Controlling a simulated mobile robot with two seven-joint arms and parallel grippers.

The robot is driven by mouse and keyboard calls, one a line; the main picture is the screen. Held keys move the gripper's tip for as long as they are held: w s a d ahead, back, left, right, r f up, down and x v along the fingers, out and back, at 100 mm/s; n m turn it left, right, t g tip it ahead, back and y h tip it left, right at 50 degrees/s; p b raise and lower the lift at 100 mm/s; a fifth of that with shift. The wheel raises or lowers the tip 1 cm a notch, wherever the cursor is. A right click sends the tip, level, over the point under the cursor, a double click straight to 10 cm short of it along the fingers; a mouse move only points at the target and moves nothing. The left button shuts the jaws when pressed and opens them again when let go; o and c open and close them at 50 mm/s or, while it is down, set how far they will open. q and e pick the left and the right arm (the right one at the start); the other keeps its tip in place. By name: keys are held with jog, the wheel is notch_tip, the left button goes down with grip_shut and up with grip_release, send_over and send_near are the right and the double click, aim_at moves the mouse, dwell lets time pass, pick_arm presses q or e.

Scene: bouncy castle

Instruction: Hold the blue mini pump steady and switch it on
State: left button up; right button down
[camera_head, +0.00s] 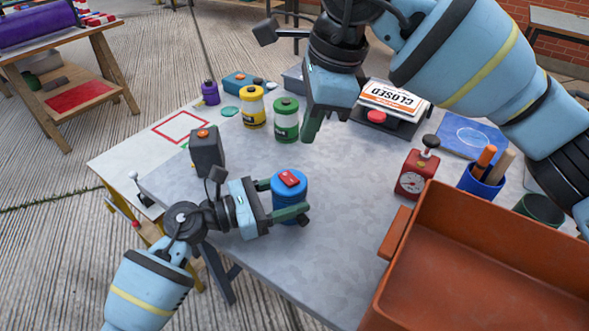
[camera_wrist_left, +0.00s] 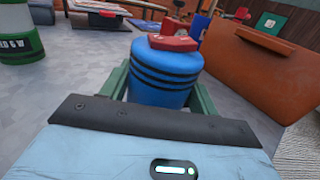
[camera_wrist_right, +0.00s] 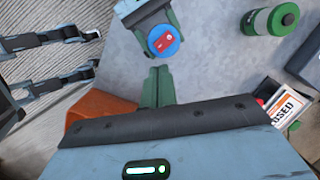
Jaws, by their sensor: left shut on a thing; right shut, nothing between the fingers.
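The blue mini pump (camera_head: 290,203) stands upright on the grey table, a blue cylinder with a red switch (camera_head: 290,178) on top. My left gripper (camera_head: 287,200) is shut on its sides. In the left wrist view the pump (camera_wrist_left: 160,84) sits between the green fingers, and its red switch (camera_wrist_left: 173,43) is uncovered. My right gripper (camera_head: 311,128) is shut and empty, above the table and apart from the pump. In the right wrist view the closed fingertips (camera_wrist_right: 159,72) point towards the pump (camera_wrist_right: 176,47) and its switch (camera_wrist_right: 163,43). I cannot tell the switch's setting.
Green (camera_head: 286,120) and yellow (camera_head: 252,107) canisters stand behind the pump. A dark box with an orange top (camera_head: 207,152) stands at left. A red gauge device (camera_head: 415,178), a blue pen cup (camera_head: 481,185) and a large orange bin (camera_head: 480,265) occupy the right. Bare table surrounds the pump.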

jog(key=r+n, duration=0.1)
jog(key=n, duration=0.7)
jog(key=r+n+t, duration=0.1)
jog(key=n, duration=0.7)
jog(key=s+a+r+n+h, duration=0.1)
jog(key=r+n, duration=0.1)
jog(key=n, duration=0.5)
jog(key=shift+s+a+r+n, duration=0.1)
jog(key=shift+n, duration=0.3)
send_near(293, 181)
jog(key=x, duration=0.5)
jog(key=shift+a, duration=0.25)
jog(key=shift+x, duration=0.75)
jog(key=shift+d, duration=0.15)
